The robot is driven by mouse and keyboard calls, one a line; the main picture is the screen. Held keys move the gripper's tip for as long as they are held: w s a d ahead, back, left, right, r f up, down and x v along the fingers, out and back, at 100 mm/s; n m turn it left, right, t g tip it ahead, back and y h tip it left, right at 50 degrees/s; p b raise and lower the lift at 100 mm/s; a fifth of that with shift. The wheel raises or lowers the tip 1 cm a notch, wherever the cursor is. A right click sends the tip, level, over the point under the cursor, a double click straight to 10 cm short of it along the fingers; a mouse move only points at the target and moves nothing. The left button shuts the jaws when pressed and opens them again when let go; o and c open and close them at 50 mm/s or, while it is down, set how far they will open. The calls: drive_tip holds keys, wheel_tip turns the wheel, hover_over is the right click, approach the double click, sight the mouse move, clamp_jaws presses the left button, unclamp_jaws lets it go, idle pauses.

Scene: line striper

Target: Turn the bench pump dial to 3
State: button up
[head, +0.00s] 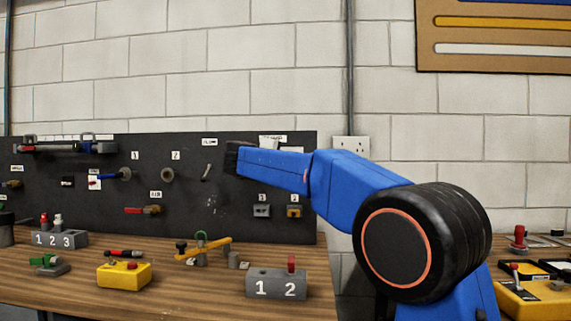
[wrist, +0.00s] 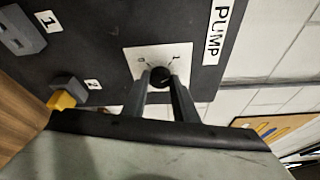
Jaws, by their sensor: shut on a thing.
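The pump dial (wrist: 160,77) is a small black round knob on a white plate (wrist: 145,57) fixed to the dark panel. A PUMP label (wrist: 222,25) is beside it. Small marks show on the plate, but I cannot read them all or tell where the dial points. My gripper (wrist: 159,80) is shut on the dial, with one dark finger on each side. In the head view my gripper (head: 234,158) is at the panel's upper right part. The dial is hidden there behind my arm.
The dark panel (head: 110,215) carries several other controls, among them a yellow switch (head: 294,211) and a grey switch (head: 262,211) below my arm. The wooden bench (head: 200,300) in front holds a grey block marked 1 and 2 (head: 276,284) and a yellow box (head: 124,275).

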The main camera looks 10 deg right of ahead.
drive_tip(key=shift+s+d+f+m+t+y, duration=0.1)
drive_tip(key=shift+d+m+t+y, duration=0.45)
drive_tip(key=shift+m+y, duration=2.5)
drive_tip(key=shift+s+m+t+y, duration=0.1)
drive_tip(key=shift+m+t+y, duration=0.85)
drive_tip(key=shift+m, duration=4.05)
drive_tip(key=shift+s+d+f+m+t+y, duration=0.1)
drive_tip(key=shift+d+m+t+y, duration=0.4)
drive_tip(key=shift+m+y, duration=2.6)
drive_tip(key=shift+a+m+t+h, duration=0.2)
drive_tip(key=shift+m+t+h, duration=0.1)
drive_tip(key=shift+m+h, duration=0.8)
drive_tip(key=o, duration=1)
drive_tip(key=shift+w, duration=0.1)
drive_tip(key=shift+o, duration=0.3)
drive_tip(key=shift+r, duration=0.1)
